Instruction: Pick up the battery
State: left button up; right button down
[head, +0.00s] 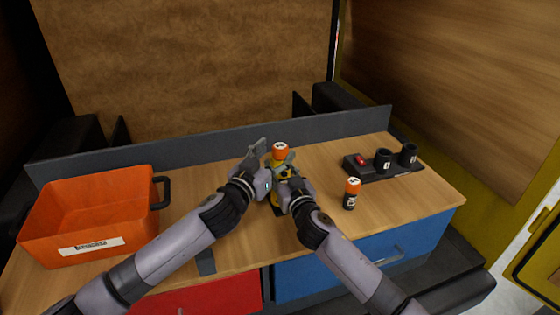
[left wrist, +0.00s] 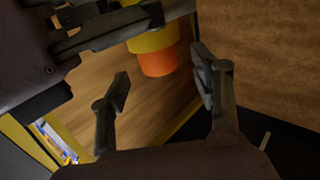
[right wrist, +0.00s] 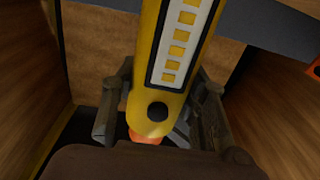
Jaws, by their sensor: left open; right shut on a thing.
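One battery (head: 351,193), black with an orange cap, stands upright on the table right of my grippers. My right gripper (head: 285,170) is shut on a yellow and black tool (head: 275,200). In the right wrist view, the tool (right wrist: 178,50) has a pale strip of yellow squares. An orange cap (head: 280,151), like the battery's, shows at the tool's upper end; I cannot tell whether it is a second battery. My left gripper (head: 262,163) is open beside this cap. In the left wrist view, the orange end (left wrist: 160,62) appears beyond the open fingers (left wrist: 163,85), apparently not gripped.
An orange crate (head: 155,205) with a dark handle stands at the left of the wooden table. A black charger-like block (head: 405,172) with a red button and two dark cups stands at the back right. A grey raised edge (head: 180,150) runs along the back.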

pick_arm(q)
jog(key=shift+x, duration=1.85)
jog(key=shift+c, duration=0.4)
grip_shut()
